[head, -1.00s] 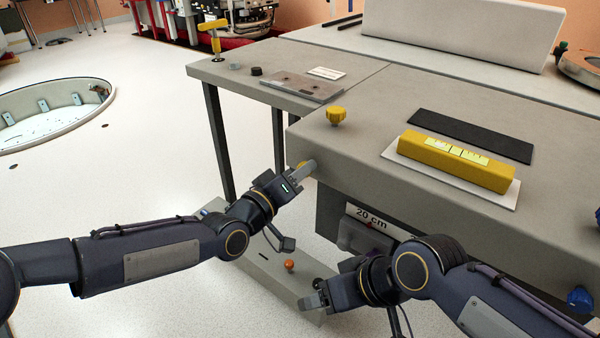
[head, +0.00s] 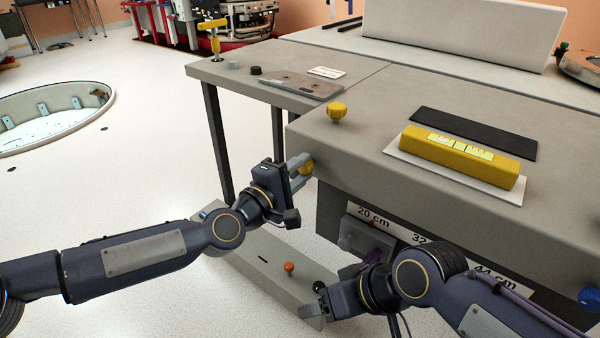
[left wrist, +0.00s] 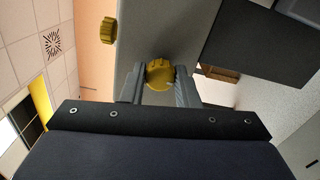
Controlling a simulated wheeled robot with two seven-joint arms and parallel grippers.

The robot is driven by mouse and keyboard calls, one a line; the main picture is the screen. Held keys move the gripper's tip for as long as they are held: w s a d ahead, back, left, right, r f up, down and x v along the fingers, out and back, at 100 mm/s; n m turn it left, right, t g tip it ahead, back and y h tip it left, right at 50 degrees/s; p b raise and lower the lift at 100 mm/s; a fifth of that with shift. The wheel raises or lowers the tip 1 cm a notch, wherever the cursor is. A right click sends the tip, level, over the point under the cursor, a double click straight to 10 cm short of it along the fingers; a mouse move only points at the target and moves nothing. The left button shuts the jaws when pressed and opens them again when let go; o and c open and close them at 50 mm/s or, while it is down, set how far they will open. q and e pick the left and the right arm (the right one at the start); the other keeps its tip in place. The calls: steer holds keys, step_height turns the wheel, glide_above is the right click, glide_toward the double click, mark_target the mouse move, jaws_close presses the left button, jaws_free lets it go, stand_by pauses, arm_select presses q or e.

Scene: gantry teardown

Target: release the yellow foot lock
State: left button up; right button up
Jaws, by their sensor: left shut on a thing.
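A round yellow knob (head: 307,168) sits on the side face of the grey bench, just under the top edge, near its left corner. My left gripper (head: 301,164) is shut on this knob, with a finger on either side. In the left wrist view the knob (left wrist: 159,74) shows between the two fingers (left wrist: 158,82). A second yellow knob (head: 337,112) stands on the bench top above it and also shows in the wrist view (left wrist: 108,30). I cannot tell by a label which is the foot lock. My right gripper (head: 316,307) hangs low before the bench; its jaw opening is unclear.
The grey bench (head: 360,150) carries a yellow level-like bar (head: 459,157) on a white plate and a black strip (head: 472,132). Below are distance labels (head: 374,217) and a low grey beam (head: 235,250) with an orange knob (head: 289,267).

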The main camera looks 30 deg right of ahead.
arm_select(q)
steer(key=shift+n, duration=0.6)
steer(key=o, duration=1)
steer(key=p+v, duration=0.1)
steer(key=v, duration=0.6)
steer(key=shift+s+a, duration=0.15)
steer(key=shift+a, duration=0.2)
